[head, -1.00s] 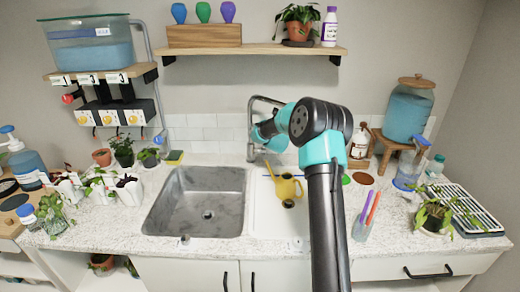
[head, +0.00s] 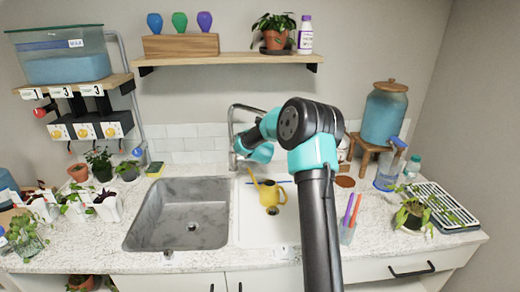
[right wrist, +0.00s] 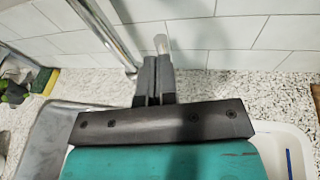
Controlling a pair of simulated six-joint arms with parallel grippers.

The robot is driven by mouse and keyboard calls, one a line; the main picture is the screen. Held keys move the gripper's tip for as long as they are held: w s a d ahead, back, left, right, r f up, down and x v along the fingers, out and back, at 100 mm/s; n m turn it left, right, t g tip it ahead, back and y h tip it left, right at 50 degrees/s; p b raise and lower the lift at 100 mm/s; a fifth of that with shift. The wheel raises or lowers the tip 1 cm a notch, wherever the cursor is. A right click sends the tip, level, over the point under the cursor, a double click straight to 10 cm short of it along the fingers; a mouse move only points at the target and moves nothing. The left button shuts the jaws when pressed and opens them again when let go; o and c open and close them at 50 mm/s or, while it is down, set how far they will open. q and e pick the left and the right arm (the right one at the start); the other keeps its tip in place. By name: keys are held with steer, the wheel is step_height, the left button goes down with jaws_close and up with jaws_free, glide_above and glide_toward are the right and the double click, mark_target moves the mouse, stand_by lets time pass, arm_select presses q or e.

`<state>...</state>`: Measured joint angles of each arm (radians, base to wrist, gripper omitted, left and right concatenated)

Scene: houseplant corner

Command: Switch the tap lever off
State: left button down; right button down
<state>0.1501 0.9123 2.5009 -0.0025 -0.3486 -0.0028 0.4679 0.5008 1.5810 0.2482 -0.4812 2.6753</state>
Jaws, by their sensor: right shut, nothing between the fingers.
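The tap (head: 231,122) is a grey metal arched pipe behind the sink in the head view. Its upright pipe also shows at upper left in the right wrist view (right wrist: 103,28). A pale, short lever tip (right wrist: 161,44) sticks up just past my right fingertips in the right wrist view. My right gripper (right wrist: 154,62) is shut and empty, its fingers close to the lever. I cannot tell whether they touch. My left gripper is not in view.
The grey sink basin (head: 190,212) lies in front of the tap. A yellow-green sponge (head: 155,169) lies left of the tap. The tiled wall (head: 185,140) is close behind.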

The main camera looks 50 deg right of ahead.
steer(key=v, duration=1)
steer(key=shift+f, duration=0.2)
steer(key=x, duration=1.3)
steer(key=shift+w+d, duration=0.2)
steer(key=shift+w, duration=0.1)
steer(key=shift+r, duration=0.15)
steer(key=v, duration=1.1)
steer(key=shift+s, duration=0.15)
steer(key=shift+a, duration=0.15)
